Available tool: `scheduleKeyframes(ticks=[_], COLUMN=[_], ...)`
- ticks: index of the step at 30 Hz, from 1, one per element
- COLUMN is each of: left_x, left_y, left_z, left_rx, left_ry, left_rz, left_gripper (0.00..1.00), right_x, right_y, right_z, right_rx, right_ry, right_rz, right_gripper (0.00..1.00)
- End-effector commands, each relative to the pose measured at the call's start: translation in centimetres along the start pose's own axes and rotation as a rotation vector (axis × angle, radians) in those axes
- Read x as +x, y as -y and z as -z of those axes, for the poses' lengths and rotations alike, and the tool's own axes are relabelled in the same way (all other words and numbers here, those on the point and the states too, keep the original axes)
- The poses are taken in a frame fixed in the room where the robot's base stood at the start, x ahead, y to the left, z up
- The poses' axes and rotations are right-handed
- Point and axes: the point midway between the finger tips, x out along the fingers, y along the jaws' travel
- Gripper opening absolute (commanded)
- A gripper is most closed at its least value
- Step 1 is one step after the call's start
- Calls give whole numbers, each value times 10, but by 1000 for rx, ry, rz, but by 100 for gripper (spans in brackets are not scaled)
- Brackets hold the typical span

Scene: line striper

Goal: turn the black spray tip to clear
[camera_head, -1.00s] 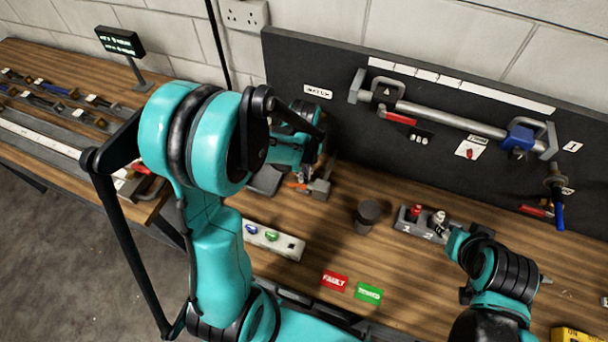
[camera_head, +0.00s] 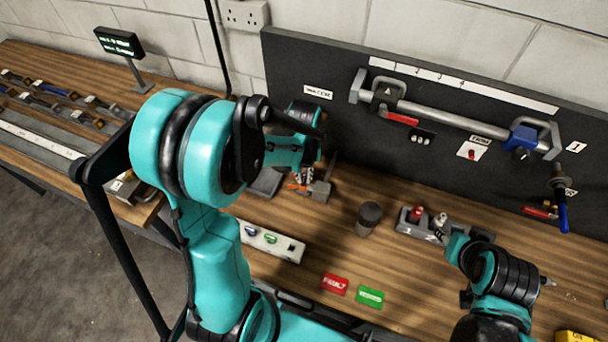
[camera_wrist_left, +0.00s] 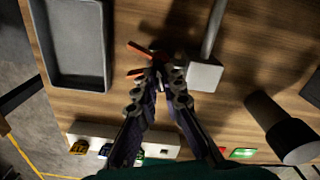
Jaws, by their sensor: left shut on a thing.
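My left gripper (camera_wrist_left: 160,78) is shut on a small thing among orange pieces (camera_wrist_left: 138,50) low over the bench. The fingertips hide most of what they hold. I cannot make out a separate black tip there. In the head view, my left gripper (camera_head: 299,182) is small and partly behind my arm. A grey block with a rod (camera_wrist_left: 205,74) stands just right of the fingertips in the wrist view. My right arm is at the right of the head view; I cannot make out its fingers.
A grey tray (camera_wrist_left: 82,45) lies left of the gripper. A dark cup (camera_head: 368,217) stands to the right. A holder (camera_head: 410,224) carries small red and white-topped items. A white strip (camera_head: 281,245) with coloured buttons and red and green cards (camera_head: 369,297) lie in front.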

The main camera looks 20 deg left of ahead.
Motion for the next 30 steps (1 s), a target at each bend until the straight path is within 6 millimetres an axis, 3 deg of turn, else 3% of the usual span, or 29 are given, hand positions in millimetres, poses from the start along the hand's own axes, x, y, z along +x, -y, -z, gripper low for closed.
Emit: scheduleKeyframes(ticks=[7, 13, 14, 16, 22, 23, 24, 26, 30], left_x=[2, 1, 1, 1, 1, 1, 1, 1, 1], left_y=[0, 0, 0, 0, 0, 0, 0, 0, 0], left_z=[0, 1, 1, 0, 0, 0, 0, 0, 0], left_rx=[184, 199, 199, 198, 198, 197, 197, 197, 197], left_ry=[0, -1, -1, -1, 0, 0, 0, 0, 0], left_rz=[0, 0, 0, 0, 0, 0, 0, 0, 0], left_gripper=[0, 0, 16, 33, 33, 35, 46, 57, 57], right_x=[4, 4, 4, 4, 4, 4, 4, 4, 4], right_y=[0, 0, 0, 0, 0, 0, 0, 0, 0], right_z=[-3, -3, -3, -3, -3, -3, -3, -3, -3], right_rx=[0, 0, 0, 0, 0, 0, 0, 0, 0], right_ry=[0, 0, 0, 0, 0, 0, 0, 0, 0], right_rz=[0, 0, 0, 0, 0, 0, 0, 0, 0], right_gripper=[40, 40, 40, 40, 40, 40, 40, 40, 40])
